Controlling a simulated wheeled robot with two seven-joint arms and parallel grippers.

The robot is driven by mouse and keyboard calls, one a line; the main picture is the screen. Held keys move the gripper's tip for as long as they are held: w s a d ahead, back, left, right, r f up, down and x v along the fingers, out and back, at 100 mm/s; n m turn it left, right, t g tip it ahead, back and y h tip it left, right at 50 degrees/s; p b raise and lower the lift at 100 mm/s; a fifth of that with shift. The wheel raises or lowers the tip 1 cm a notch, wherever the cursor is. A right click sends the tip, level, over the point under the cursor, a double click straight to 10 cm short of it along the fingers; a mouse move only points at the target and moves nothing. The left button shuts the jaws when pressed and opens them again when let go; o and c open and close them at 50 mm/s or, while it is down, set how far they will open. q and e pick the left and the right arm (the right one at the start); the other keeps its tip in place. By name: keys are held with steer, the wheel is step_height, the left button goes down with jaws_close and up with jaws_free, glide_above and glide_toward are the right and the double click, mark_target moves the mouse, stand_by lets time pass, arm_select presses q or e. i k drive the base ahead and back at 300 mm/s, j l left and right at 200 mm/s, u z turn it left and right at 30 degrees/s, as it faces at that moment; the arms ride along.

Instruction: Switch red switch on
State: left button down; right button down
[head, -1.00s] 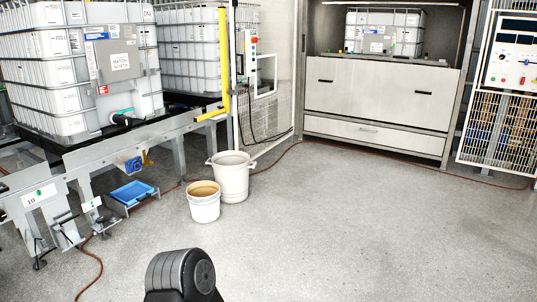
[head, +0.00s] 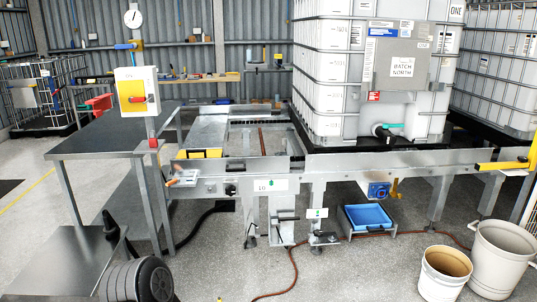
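A red rotary switch handle (head: 139,99) sits on a yellow plate on the front of a pale switch box (head: 124,76). The box stands on a post in the left part of the head view, beside a dark-topped metal table. The handle looks roughly level; I cannot read its markings. A black rounded part of my own arm shows at the bottom left, with a slim dark shape above it. Neither gripper's fingertips can be made out, and nothing of mine is seen touching the switch.
A metal conveyor frame (head: 350,160) carries a large white caged tank (head: 335,75). A tan-filled bucket (head: 445,272) and a pale bin (head: 500,255) stand lower right.

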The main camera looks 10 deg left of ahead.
mark_target(132, 99)
steer(key=i+j+u, duration=0.2)
steer(key=i+u, duration=0.75)
steer(key=i+l+u, duration=0.15)
steer(key=i+u, duration=0.35)
steer(key=i+l+u, duration=0.5)
steer(key=i+u, duration=0.35)
steer(key=i+l+u, duration=0.15)
steer(key=i+u, duration=0.2)
steer(key=i, duration=0.05)
